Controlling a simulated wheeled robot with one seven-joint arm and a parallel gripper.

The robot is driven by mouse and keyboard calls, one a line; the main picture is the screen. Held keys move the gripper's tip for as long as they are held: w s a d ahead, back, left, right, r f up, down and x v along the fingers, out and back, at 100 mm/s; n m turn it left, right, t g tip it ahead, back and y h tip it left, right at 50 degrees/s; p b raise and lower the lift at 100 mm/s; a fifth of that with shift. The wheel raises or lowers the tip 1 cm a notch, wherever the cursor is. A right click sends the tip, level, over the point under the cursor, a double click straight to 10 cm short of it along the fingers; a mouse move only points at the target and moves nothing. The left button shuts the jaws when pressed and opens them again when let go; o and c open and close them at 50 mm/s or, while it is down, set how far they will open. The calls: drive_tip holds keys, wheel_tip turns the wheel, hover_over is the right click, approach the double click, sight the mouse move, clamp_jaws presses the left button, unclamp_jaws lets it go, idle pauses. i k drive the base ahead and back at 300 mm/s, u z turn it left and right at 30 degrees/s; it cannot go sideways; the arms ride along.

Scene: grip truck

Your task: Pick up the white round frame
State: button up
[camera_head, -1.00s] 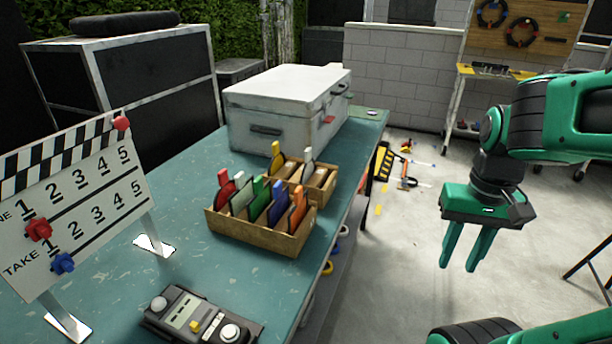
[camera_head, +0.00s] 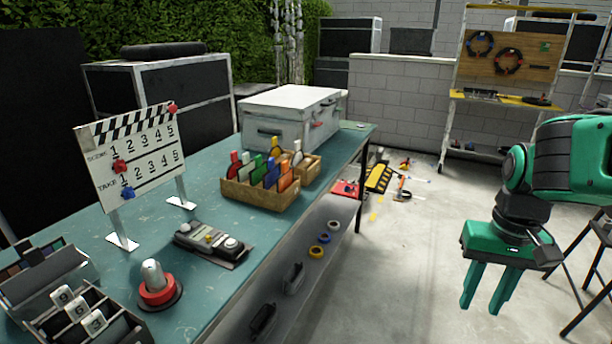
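A wooden box (camera_head: 262,198) on the teal table holds several upright colored paddles with round lower parts. A whitish paddle (camera_head: 246,160) stands there between a red one (camera_head: 235,163) and a green one (camera_head: 258,165). A smaller wooden box (camera_head: 310,170) behind it holds a yellow paddle (camera_head: 276,147) and another white one (camera_head: 297,156). I cannot tell which white one is the white round frame; their lower parts are partly hidden. My gripper (camera_head: 487,287) hangs to the right of the table over the floor, fingers apart and empty, far from the boxes.
The teal table (camera_head: 215,285) also bears a white case (camera_head: 290,112), a clapperboard (camera_head: 130,155), a grey device (camera_head: 212,243), a red button (camera_head: 160,288) and a dark tray (camera_head: 85,318). A stool (camera_head: 590,262) stands at right. Floor between table and gripper is mostly clear.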

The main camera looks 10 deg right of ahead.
sight(297, 156)
drive_tip(key=z, duration=0.55)
drive_tip(key=i, duration=1.95)
drive_tip(key=u, duration=0.5)
